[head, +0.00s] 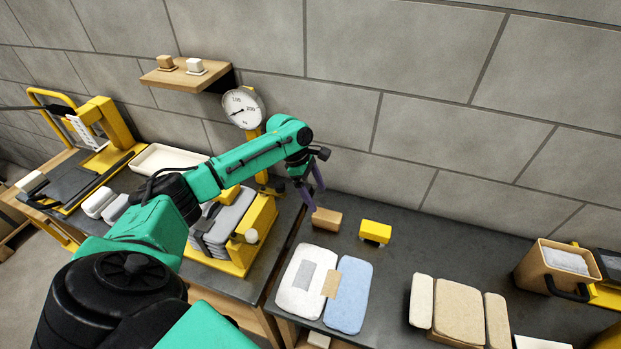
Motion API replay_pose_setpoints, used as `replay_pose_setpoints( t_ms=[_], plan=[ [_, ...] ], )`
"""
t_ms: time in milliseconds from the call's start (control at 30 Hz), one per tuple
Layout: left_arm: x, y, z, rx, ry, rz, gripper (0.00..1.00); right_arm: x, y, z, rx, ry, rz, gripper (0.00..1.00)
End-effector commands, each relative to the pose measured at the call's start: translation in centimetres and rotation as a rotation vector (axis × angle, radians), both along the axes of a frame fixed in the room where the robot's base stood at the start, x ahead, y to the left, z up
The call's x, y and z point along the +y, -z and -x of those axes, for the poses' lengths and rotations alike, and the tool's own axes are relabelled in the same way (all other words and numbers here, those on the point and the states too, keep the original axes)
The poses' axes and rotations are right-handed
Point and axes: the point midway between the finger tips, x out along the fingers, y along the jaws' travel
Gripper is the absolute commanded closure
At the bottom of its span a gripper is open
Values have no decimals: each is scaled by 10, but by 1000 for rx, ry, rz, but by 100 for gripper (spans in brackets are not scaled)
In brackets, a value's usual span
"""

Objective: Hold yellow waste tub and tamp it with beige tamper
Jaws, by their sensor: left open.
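My left gripper (313,197) reaches out from the left with dark purple fingers pointing down. It is open, with nothing seen between the fingers, just above and left of a tan block (327,219) on the dark bench. A small yellow block (376,231) lies right of the tan block. A tan, open-topped tub (546,265) with pale grey fill and a black handle stands at the far right. I see no tub that is plainly yellow, and cannot tell which piece is the beige tamper. My right gripper is not in view.
White and blue pads (350,300) and beige pads (459,312) lie at the bench front. A yellow rack of grey pads (262,232) and a dial scale (243,108) stand left. A wall shelf (187,79) holds two small blocks. Bench between yellow block and tub is clear.

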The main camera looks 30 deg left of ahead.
Motion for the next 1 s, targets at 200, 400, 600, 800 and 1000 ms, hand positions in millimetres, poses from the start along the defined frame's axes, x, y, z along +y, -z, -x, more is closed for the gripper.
replay_pose_setpoints(
  t_ms=[200,400,600,800,1000],
  plan=[
    [-21,51,-5,1,2,0,9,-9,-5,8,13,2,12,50],
    [-34,85,-9,-1,2,0,9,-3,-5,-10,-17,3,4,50],
    [-37,93,-11,-3,4,-2,9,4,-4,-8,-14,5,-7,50],
    [-37,92,-10,-3,4,-2,32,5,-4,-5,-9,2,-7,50],
    [-37,92,-10,-2,4,-2,100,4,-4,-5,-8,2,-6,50]
  ],
)
